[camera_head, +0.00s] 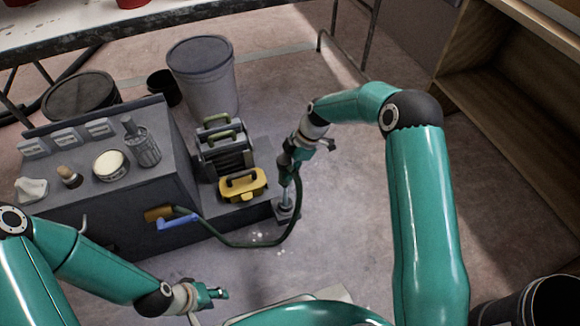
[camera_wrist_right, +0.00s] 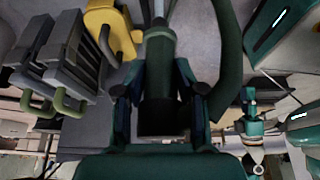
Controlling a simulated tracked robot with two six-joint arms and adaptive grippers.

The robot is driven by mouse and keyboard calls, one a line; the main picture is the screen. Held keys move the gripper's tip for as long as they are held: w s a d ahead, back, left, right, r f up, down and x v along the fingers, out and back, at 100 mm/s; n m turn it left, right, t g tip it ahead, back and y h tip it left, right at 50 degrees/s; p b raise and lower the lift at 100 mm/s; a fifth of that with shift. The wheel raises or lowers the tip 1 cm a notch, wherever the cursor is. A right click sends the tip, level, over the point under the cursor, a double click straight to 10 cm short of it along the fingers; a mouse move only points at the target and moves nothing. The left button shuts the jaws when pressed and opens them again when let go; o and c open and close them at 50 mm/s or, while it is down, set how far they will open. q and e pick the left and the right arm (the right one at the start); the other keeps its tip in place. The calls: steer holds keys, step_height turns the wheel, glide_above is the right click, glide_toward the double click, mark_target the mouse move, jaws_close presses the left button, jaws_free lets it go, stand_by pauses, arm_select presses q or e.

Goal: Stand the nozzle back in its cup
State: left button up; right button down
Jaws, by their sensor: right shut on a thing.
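The nozzle (camera_head: 285,188) has a dark green handle and a thin pale tube pointing down, nearly upright. My right gripper (camera_head: 291,156) is shut on its handle, which fills the middle of the right wrist view (camera_wrist_right: 160,75). The small grey cup (camera_head: 288,214) is on the floor beside the grey cabinet's low step. The tube's lower end overlaps the cup in the head view; I cannot tell whether it is inside or just above. My left gripper (camera_head: 217,294) is away at the front, with nothing seen in it; its jaw opening is unclear.
A green hose (camera_head: 250,245) loops from the cabinet (camera_head: 110,220) to the nozzle. A yellow box (camera_head: 244,186) and a dark rack (camera_head: 222,150) stand left of the cup. A grey bin (camera_head: 203,80) stands behind. The floor to the right (camera_head: 345,215) is clear.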

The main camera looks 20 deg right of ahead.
mark_target(288, 184)
step_height(288, 184, down, 9)
steer(key=b, duration=0.4)
steer(key=shift+r, duration=0.2)
steer(key=shift+f+b, duration=0.4)
steer(key=shift+b, duration=0.15)
steer(key=shift+f, duration=0.15)
steer(key=shift+f+b, duration=2.2)
steer(key=shift+f, duration=0.1)
steer(key=c, duration=0.6)
jaws_free()
steer(key=shift+r, duration=0.15)
